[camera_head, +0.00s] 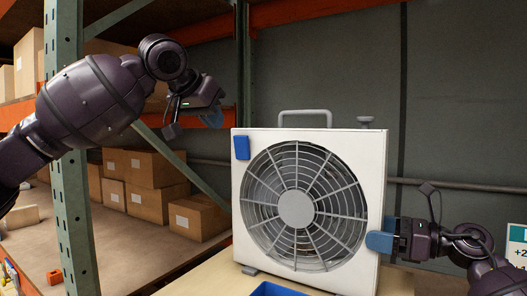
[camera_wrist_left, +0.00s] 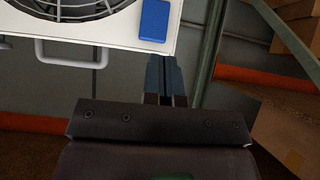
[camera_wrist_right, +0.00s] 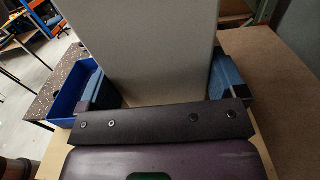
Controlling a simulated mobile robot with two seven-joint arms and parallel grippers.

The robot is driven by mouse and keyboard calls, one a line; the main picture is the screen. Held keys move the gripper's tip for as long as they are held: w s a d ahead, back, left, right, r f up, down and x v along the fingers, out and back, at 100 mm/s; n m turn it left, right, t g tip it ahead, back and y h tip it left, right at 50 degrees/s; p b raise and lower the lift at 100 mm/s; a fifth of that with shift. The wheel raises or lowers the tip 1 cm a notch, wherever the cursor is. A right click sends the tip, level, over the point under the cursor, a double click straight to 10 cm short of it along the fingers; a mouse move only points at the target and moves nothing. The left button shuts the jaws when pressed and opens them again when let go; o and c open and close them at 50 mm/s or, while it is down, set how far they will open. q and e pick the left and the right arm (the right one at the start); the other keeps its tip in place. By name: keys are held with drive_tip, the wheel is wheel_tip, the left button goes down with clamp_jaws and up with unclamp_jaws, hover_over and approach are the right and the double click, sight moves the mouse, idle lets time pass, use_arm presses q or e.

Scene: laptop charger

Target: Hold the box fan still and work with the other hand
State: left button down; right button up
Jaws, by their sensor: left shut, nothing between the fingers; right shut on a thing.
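The white box fan (camera_head: 297,140) stands upright on a tan table, with a round grille, a top handle (camera_head: 305,113) and a knob (camera_head: 365,120). A blue patch (camera_head: 241,148) sits at its upper left front corner; it also shows in the left wrist view (camera_wrist_left: 154,20). My right gripper (camera_head: 381,242) is shut on the fan's right side, low down. In the right wrist view its blue fingers lie either side of the fan's side panel (camera_wrist_right: 155,45). My left gripper (camera_head: 212,117) is shut and empty, apart from the fan, up and left of the blue patch.
A blue bin (camera_head: 274,290) is at the table's front edge; it also shows in the right wrist view (camera_wrist_right: 68,98). A green rack post (camera_head: 70,200) and shelves with cardboard boxes (camera_head: 150,180) stand at the left. A grey wall (camera_head: 460,110) is behind.

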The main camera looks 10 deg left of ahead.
use_arm(q)
drive_tip(key=s+r+m, duration=0.2)
drive_tip(key=s+m, duration=0.4)
drive_tip(key=m, duration=1.2)
drive_tip(key=shift+s, duration=0.35)
drive_tip(key=shift+f, duration=0.1)
approach(244, 142)
wheel_tip(244, 142, down, 4)
drive_tip(key=w, duration=0.3)
drive_tip(key=shift+w+d, duration=0.6)
drive_tip(key=shift+w, duration=0.35)
